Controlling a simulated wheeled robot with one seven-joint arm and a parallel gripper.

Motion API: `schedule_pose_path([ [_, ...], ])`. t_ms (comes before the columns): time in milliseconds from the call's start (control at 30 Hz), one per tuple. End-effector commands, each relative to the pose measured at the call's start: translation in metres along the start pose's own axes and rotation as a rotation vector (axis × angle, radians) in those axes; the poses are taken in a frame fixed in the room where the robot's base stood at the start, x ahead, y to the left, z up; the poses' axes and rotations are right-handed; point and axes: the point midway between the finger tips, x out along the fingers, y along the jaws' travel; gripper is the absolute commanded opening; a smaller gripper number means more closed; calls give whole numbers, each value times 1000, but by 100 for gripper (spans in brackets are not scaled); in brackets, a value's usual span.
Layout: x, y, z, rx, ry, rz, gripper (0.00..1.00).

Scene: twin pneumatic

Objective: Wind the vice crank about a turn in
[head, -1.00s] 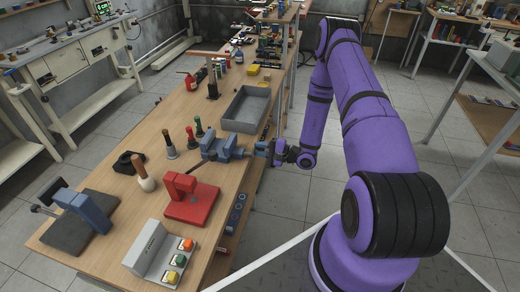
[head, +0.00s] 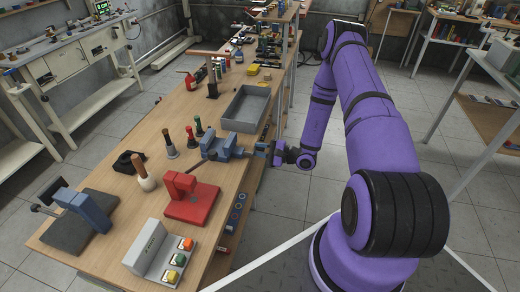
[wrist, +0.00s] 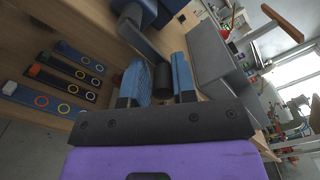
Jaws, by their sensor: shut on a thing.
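The blue vice (head: 224,147) is mounted near the right edge of the wooden workbench, with its crank side facing my arm. My gripper (head: 263,148) is at that side, just beyond the bench edge. In the wrist view, the two blue fingers of my gripper (wrist: 160,84) stand either side of a dark cylindrical crank handle (wrist: 163,82) and are shut on it. Part of the vice (wrist: 140,14) shows at the top of the wrist view. Most of the crank is hidden in the head view by the gripper and its small size.
A grey tray (head: 262,106) stands behind the vice, and a red fixture (head: 190,206) in front of it. Several upright tools stand to its left. A button box (head: 160,254) is at the near edge. Floor space lies right of the workbench (head: 120,211).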

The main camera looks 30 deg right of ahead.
Motion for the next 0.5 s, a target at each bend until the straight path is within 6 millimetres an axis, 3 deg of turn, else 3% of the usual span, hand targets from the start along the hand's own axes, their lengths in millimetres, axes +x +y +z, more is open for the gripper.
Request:
schedule_pose_path([
  [500,-1,8,-4,214,2,-3,1],
])
